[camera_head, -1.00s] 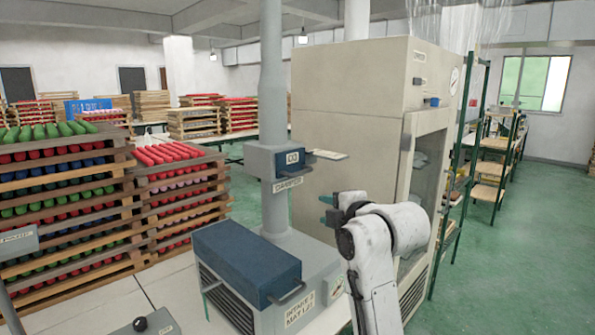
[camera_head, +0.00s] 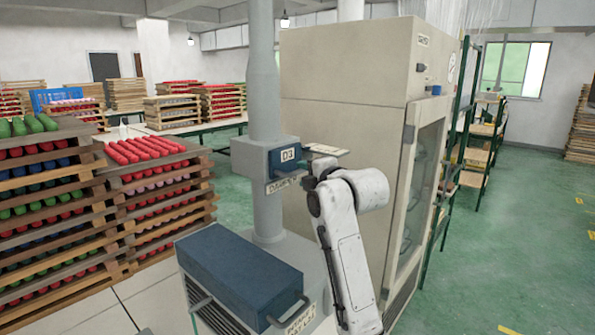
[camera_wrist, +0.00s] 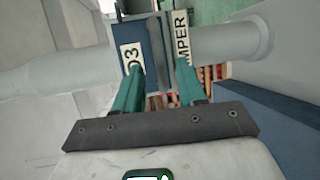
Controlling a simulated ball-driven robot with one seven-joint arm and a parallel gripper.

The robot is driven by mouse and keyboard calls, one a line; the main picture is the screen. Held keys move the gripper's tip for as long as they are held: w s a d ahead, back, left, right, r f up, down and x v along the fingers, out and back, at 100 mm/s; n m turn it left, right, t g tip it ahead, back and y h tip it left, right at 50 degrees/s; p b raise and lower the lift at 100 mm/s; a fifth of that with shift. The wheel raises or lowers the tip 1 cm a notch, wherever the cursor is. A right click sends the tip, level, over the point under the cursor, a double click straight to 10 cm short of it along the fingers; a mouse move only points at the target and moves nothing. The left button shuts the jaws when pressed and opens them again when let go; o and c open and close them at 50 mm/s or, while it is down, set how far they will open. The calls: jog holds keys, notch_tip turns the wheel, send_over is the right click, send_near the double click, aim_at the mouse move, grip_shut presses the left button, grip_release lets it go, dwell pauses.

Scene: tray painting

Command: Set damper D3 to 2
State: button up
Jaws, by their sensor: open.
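Damper D3 is a grey-blue box (camera_head: 252,161) on the vertical grey duct (camera_head: 265,60) in the head view, with a white D3 label on its dark blue front. A DAMPER plate sits below it. A pale flat plate (camera_head: 327,150) sticks out on its right. My gripper (camera_head: 312,166) is just right of the box, its tips partly hidden by my wrist. In the wrist view, my gripper's two green fingers (camera_wrist: 160,88) are apart in front of the box, near the D3 label (camera_wrist: 132,57) and the DAMPER plate (camera_wrist: 182,38). I cannot tell whether they touch it. The damper's setting is not readable.
A blue-topped unit (camera_head: 240,270) with a handle stands below the damper. A tall beige cabinet (camera_head: 345,80) with a glass door stands close behind my arm. Stacked wooden trays (camera_head: 45,235) of coloured pieces stand at left. Green floor (camera_head: 500,260) is open at right.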

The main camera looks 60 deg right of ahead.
aim_at(300, 172)
jog(key=shift+x, duration=2.4)
jog(key=shift+c, duration=0.5)
grip_shut()
